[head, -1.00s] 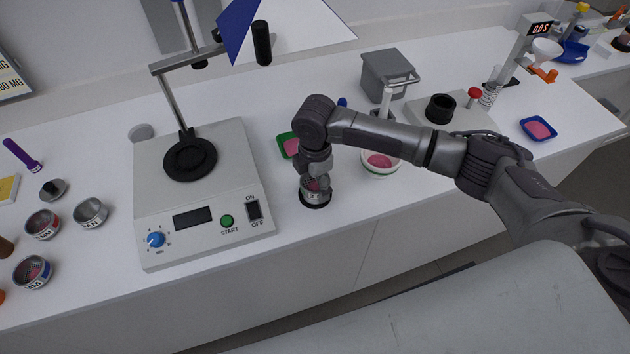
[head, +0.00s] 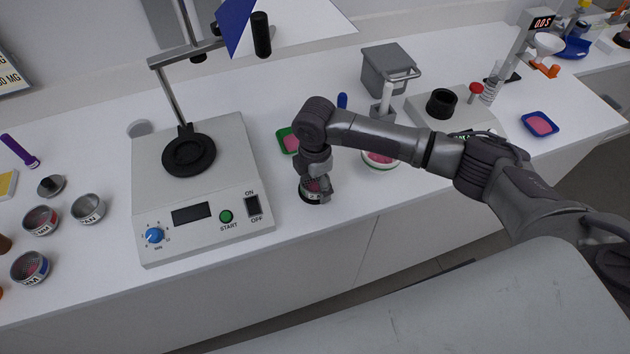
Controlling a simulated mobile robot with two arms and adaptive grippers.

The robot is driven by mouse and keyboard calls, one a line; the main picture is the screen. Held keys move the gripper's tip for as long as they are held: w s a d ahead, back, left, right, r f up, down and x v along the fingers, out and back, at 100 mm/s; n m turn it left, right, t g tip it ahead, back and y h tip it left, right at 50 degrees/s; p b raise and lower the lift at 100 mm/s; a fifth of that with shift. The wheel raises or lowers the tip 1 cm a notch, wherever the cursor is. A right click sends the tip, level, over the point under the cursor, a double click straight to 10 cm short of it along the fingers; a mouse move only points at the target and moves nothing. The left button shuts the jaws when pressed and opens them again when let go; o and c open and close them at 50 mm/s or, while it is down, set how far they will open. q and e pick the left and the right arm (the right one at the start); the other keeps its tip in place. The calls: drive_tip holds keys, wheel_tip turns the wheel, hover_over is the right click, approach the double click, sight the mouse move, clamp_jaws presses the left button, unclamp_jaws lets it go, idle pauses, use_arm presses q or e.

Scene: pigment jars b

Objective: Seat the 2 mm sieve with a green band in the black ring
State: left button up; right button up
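My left gripper is not in view.
The shaker (head: 205,235) with its black round plate (head: 189,152) stands left of the sieve. A red-banded sieve (head: 41,221), a blue-banded sieve (head: 30,268) and a pan (head: 88,209) stand far left. A green tray (head: 283,138) and a white bowl (head: 380,167) are close behind my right gripper.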

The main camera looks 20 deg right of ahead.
sight(315, 188)
drive_tip(key=shift+o, duration=0.5)
drive_tip(key=shift+r, duration=0.1)
wheel_tip(315, 188, up, 12)
idle(0.6)
